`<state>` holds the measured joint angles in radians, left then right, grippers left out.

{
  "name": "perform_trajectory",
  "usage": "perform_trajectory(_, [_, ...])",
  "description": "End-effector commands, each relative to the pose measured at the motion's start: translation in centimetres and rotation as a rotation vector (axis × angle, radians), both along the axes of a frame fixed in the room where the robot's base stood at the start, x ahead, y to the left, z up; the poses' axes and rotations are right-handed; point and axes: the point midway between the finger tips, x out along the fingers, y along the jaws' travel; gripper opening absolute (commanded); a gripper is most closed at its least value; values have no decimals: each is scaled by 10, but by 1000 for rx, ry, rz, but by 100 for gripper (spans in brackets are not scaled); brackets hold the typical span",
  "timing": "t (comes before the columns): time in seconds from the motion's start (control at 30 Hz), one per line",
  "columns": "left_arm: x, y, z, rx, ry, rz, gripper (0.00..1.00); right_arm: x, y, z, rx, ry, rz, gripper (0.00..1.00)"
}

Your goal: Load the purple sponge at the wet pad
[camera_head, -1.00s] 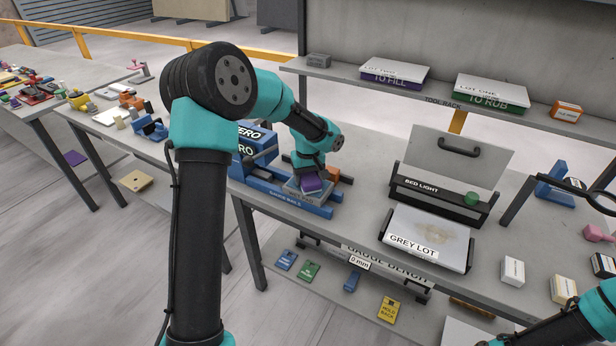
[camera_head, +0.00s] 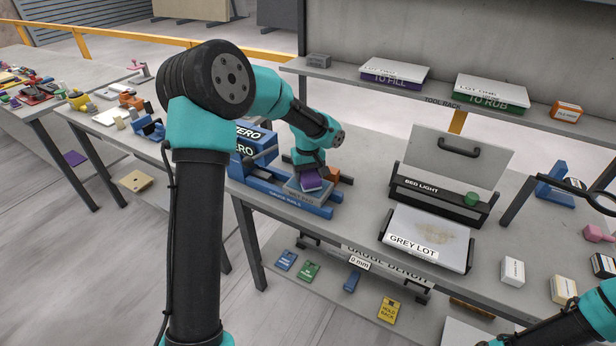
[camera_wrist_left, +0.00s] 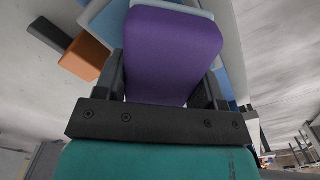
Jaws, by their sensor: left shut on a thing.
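The purple sponge (camera_head: 311,183) is in my left gripper (camera_head: 311,172), whose jaws are shut on it. In the left wrist view the sponge (camera_wrist_left: 172,52) fills the space between the two dark fingers (camera_wrist_left: 165,90), with a pale strip along its far edge. The wet pad (camera_head: 296,197), a grey block on the blue rail fixture, lies directly under the sponge. The sponge looks tilted, and I cannot tell whether it touches the pad. My right gripper is out of view; only part of my right arm shows at bottom right.
An orange block (camera_head: 333,173) sits close behind the pad, and it also shows in the left wrist view (camera_wrist_left: 84,57). The blue ZERO fixture (camera_head: 252,150) stands to the left. The grey lot tray (camera_head: 452,262) and bed light panel (camera_head: 450,165) are to the right. Bare bench lies between.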

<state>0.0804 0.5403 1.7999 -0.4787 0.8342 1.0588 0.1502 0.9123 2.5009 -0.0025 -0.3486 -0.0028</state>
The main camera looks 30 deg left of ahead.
Motion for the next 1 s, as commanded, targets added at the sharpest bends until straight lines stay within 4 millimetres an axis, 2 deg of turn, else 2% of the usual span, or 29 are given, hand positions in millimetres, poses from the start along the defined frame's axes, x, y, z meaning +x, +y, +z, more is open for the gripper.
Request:
perform_trajectory(0.8, [1, 0, 52, 1, -4, 0, 44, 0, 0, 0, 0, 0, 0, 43])
perform_trajectory(1.0, [0, 0, 57, 1, -2, 0, 44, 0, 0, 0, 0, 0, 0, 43])
